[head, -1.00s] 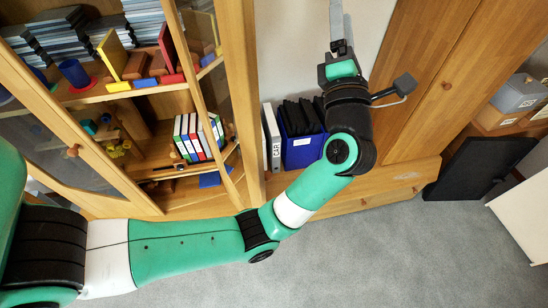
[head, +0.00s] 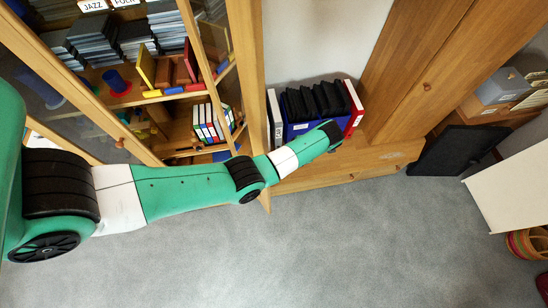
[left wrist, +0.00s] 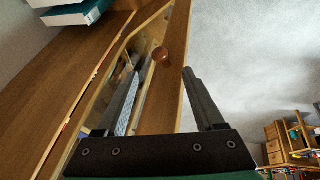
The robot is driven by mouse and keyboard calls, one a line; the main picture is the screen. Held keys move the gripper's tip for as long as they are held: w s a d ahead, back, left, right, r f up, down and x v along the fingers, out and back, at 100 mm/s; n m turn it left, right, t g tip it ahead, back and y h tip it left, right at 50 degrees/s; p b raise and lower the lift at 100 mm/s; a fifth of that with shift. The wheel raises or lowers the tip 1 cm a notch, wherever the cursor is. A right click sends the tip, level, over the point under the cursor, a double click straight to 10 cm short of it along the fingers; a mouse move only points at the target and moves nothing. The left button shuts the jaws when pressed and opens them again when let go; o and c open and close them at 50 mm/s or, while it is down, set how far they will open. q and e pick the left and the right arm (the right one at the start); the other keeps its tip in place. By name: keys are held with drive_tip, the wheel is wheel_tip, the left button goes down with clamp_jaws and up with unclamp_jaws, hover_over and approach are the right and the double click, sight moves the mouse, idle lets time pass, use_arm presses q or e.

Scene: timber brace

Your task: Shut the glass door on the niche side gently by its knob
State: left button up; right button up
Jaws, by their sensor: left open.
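The niche-side glass door (head: 250,95) stands open in the head view, its wooden frame jutting out from the bookcase. I cannot make out its knob there. Whether a finger touches the wood is unclear. In the head view the left hand is hidden beyond the arm's end. My right gripper is not in view.
The other glass door has a knob (head: 119,143) at the left. The niche holds a blue box (head: 298,128) of black folders, with binders beside it. A wardrobe (head: 420,75) stands to the right. Grey carpet (head: 330,240) lies open in front.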

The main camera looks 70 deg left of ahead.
use_arm(q)
drive_tip(key=b+x, duration=0.1)
drive_tip(key=x, duration=0.9)
drive_tip(key=shift+r, duration=0.1)
clamp_jaws()
drive_tip(key=shift+w, duration=0.1)
idle(0.8)
